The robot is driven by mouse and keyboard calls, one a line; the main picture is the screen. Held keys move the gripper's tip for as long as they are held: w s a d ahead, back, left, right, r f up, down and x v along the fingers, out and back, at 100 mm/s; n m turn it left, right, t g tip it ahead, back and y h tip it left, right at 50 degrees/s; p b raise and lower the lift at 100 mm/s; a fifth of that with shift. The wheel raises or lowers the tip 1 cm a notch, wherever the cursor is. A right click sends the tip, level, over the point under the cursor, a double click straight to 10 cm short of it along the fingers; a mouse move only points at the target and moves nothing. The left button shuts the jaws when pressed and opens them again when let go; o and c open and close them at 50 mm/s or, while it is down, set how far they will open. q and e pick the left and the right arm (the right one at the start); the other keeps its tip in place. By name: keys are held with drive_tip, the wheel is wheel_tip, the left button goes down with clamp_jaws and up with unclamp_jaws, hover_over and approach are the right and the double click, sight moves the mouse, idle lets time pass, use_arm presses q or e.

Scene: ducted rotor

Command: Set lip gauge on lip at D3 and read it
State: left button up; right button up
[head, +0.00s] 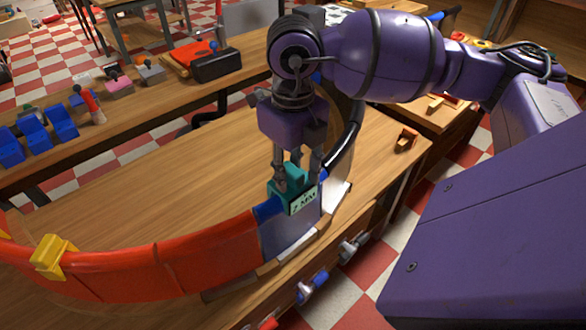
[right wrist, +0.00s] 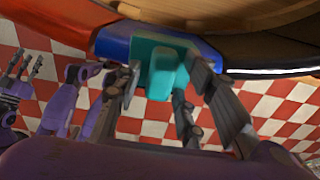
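The teal lip gauge (head: 290,183) sits on the blue section (head: 287,232) of the curved duct lip, beside the end of the red section (head: 205,258). Its pale display (head: 303,200) faces the front; it ends in "MM", and the digit looks like 7 or 2. My right gripper (head: 297,172) points down with its fingers on either side of the gauge's handle. In the right wrist view the gauge (right wrist: 163,72) stands between the fingers (right wrist: 168,82), with a gap at the left finger. My left gripper (right wrist: 24,68) shows small at the left there, its fingers apart and empty.
A yellow clamp (head: 52,257) straddles the red lip at left. Blue and white fittings (head: 313,287) hang off the bench's near side. A back bench holds blue bins (head: 35,137) and tools. The wooden surface (head: 160,190) inside the ring is clear.

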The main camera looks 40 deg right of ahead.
idle(0.3)
wheel_tip(320, 180, up, 12)
idle(0.4)
idle(0.4)
